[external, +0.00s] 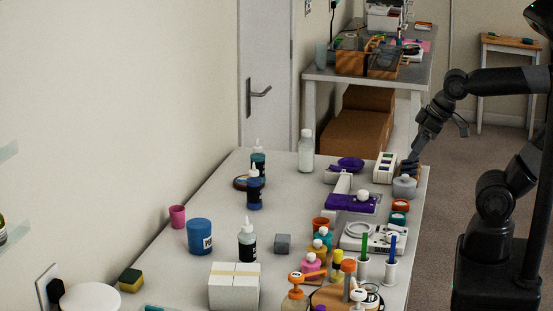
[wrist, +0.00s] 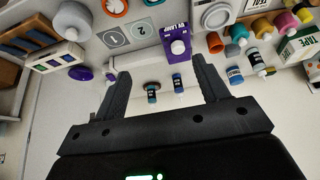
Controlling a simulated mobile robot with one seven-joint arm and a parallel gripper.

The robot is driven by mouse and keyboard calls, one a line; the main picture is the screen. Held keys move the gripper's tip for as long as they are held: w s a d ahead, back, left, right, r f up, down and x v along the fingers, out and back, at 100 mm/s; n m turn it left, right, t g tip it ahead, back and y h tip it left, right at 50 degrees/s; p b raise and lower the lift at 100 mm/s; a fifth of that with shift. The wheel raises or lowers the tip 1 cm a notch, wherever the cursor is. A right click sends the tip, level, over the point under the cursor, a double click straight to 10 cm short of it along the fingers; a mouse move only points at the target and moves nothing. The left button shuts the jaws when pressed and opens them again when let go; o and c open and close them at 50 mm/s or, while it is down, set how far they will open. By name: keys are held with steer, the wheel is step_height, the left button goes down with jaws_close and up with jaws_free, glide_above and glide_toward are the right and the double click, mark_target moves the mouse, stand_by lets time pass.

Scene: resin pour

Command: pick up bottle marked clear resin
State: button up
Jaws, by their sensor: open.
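No label reading clear resin is legible. In the external view a tall pale bottle with a white cap (external: 306,152) stands upright at the table's far end. A pale, black-labelled nozzle bottle (external: 247,244) stands nearer the front. Two dark nozzle bottles, one teal (external: 258,162) and one blue (external: 254,192), stand between them. Two small dark bottles (wrist: 152,96) (wrist: 177,84) show beyond my fingers in the wrist view. My gripper (external: 410,166) is at the table's far right edge, well apart from these bottles. Its fingers (wrist: 160,67) are spread with nothing between them.
A grey lidded pot (external: 404,187) and a white box with coloured windows (external: 385,168) are close to my gripper. A purple-fronted device (external: 352,203) and a scale (external: 374,238) crowd the right side. A blue tub (external: 200,236) stands left. The table's left-middle is fairly clear.

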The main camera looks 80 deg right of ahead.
steer(key=w+a+r+n, duration=0.25)
steer(key=w+a, duration=0.25)
steer(key=w, duration=0.5)
steer(key=n+g+y, duration=0.2)
steer(key=n, duration=0.2)
glide_toward(248, 237)
steer(key=d, duration=0.3)
steer(key=shift+n+y, duration=0.25)
steer(key=shift+y, duration=0.05)
steer(key=shift+x, duration=5.75)
steer(key=shift+w+a+r, duration=0.1)
steer(key=shift+w+a, duration=0.05)
steer(key=shift+c, duration=0.5)
steer(key=c, duration=1.1)
